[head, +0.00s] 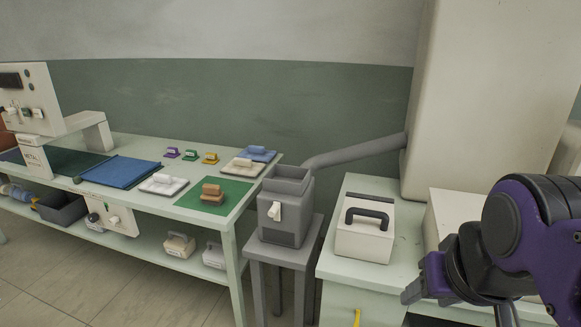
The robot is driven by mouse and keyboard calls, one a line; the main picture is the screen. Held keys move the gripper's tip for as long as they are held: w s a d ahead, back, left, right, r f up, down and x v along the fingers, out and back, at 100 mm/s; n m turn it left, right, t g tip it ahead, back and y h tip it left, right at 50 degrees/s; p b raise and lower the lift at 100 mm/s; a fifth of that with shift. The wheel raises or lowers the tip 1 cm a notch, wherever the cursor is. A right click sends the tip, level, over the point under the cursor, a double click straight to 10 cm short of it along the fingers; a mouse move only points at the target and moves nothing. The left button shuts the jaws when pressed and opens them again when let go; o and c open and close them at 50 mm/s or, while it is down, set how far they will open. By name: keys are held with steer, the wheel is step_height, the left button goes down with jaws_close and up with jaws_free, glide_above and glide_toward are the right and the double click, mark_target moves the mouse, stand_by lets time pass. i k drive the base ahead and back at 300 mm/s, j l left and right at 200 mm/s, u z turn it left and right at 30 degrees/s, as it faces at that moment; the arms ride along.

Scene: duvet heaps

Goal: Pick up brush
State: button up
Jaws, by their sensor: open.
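No object is clearly a brush at this size. A brown block with a raised grip (211,192) on the green mat (238,187) looks most like one; I cannot see bristles. White handled blocks sit nearby, one (163,184) left of the mat and one (243,167) behind it. Small purple (171,153), green (190,155) and yellow (210,158) handled blocks stand in a row at the back. My gripper (425,285) is at the lower right, open, with nothing seen in it, well to the right of the table. Its fingertips are only partly clear.
The pale table (228,222) has a blue cloth (121,172) and a machine (30,95) at its left. A grey hopper (285,208) on a stand and a white box with a black handle (365,236) on a cabinet lie between table and gripper. Floor (130,288) is clear in front.

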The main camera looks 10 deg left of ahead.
mark_target(212, 195)
steer(key=i+j, duration=0.15)
steer(key=j, duration=0.2)
steer(key=i+j+z, duration=0.1)
steer(key=j, duration=0.3)
steer(key=i+j, duration=0.2)
steer(key=j, duration=0.15)
steer(key=i+j, duration=0.15)
steer(key=j, duration=0.2)
steer(key=i+j+z, duration=0.1)
steer(key=j, duration=0.3)
steer(key=i+j, duration=0.15)
steer(key=j, duration=0.25)
